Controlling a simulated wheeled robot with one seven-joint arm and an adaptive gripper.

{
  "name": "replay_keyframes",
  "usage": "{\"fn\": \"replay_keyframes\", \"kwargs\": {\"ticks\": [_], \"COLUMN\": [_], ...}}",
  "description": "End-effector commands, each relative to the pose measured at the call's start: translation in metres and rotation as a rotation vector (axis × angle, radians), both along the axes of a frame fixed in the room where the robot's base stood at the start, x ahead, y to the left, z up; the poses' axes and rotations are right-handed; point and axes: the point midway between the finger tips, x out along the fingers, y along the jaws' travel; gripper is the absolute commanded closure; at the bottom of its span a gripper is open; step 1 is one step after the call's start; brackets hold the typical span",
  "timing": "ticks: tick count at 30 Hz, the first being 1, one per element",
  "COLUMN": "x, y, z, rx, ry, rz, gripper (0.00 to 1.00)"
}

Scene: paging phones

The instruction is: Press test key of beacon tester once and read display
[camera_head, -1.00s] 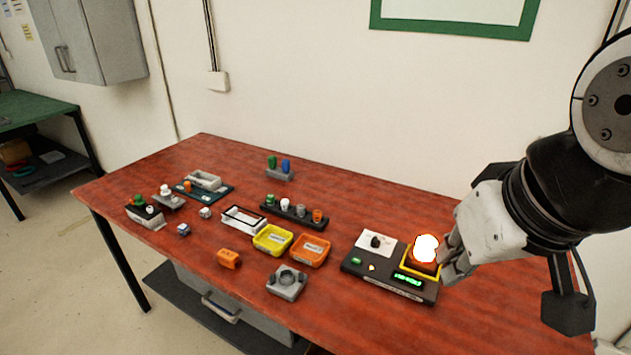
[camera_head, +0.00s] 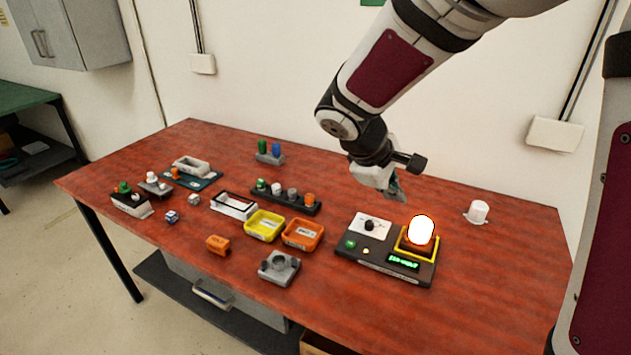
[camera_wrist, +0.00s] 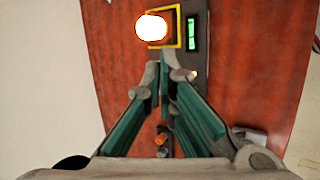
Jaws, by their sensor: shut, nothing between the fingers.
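The beacon tester (camera_head: 375,272) is a dark box at the right of the table, with a white knob panel (camera_head: 362,225), a green round button (camera_head: 350,244) and a small pale yellow spot (camera_head: 366,251). A brightly glowing beacon (camera_head: 421,229) stands in its yellow-edged square socket.
Yellow (camera_head: 264,226) and orange trays (camera_head: 303,234) lie left of the tester, with a grey fixture (camera_head: 279,268) in front. A dark rack (camera_head: 285,197) of small caps stands behind the trays. A white cylinder (camera_head: 479,211) stands at the right; table between is bare.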

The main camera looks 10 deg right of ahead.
Motion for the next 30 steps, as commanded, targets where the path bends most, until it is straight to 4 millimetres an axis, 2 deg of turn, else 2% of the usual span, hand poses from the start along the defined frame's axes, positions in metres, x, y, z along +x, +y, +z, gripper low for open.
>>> {"fn": "replay_keyframes", "kwargs": {"ticks": [1, 6, 9, 13, 18, 30], "x": [0.015, 0.059, 0.078, 0.094, 0.103, 0.103], "y": [0.004, 0.017, 0.025, 0.033, 0.038, 0.038], "z": [-0.017, -0.061, -0.084, -0.107, -0.119, -0.122], "rx": [-0.040, -0.165, -0.223, -0.275, -0.304, -0.306], "ry": [0.029, 0.098, 0.130, 0.159, 0.174, 0.175], "rz": [0.047, 0.203, 0.282, 0.356, 0.400, 0.403], "gripper": [1.00, 1.00, 1.00, 1.00, 1.00, 1.00]}}
